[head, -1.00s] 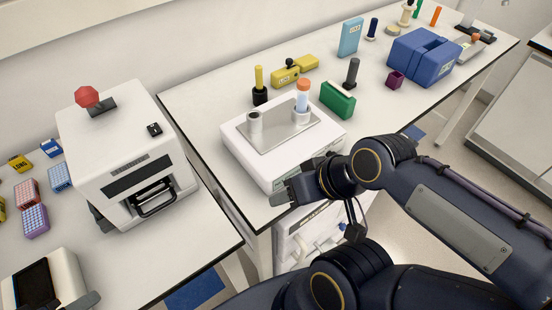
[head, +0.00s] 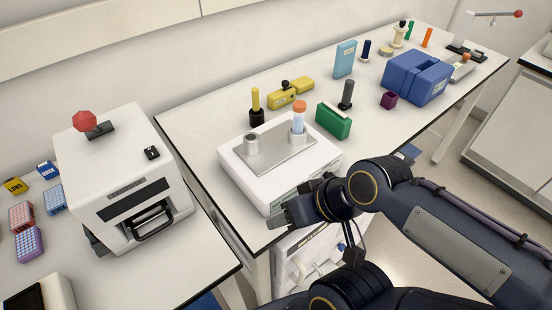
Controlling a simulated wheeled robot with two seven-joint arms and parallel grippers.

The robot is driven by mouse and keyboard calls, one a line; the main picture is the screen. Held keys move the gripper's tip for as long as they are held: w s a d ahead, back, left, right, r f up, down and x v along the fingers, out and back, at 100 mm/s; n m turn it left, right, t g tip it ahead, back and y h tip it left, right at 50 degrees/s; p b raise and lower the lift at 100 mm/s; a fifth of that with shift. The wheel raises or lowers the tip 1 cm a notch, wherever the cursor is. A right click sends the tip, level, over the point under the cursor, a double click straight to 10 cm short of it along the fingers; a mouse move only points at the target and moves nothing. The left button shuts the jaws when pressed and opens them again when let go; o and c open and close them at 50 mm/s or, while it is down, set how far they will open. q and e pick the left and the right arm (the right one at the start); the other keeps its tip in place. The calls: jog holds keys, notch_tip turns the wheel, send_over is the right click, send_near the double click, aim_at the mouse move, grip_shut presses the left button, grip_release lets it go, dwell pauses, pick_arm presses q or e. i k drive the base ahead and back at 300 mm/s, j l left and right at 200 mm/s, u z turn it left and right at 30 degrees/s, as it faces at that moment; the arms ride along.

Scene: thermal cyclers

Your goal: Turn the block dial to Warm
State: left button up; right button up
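The white block heater (head: 235,172) stands near the front edge of the middle bench. It has a grey metal top plate, and a tube with an orange cap (head: 299,107) stands upright in one of its holders. No dial can be made out; the right part of the heater's front face is hidden behind my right gripper and wrist. My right gripper (head: 280,216) reaches in from the right and is at the front face, seen from above. Whether it touches the face, and how its fingers are set, cannot be told. My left gripper is not in view.
A white machine with a red knob (head: 84,121) stands on the left bench. Behind the heater are a yellow-handled tool (head: 256,100), yellow blocks (head: 287,98) and a green box (head: 334,121). A blue device (head: 416,80) stands further right. A gap separates the two benches.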

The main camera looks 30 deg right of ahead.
aim_at(327, 175)
jog(key=k+z, duration=0.15)
jog(key=z, duration=0.3)
jog(key=k+l+z, duration=0.15)
jog(key=z, duration=0.3)
jog(key=k+l+z, duration=0.15)
jog(key=z, duration=0.3)
jog(key=i, duration=0.15)
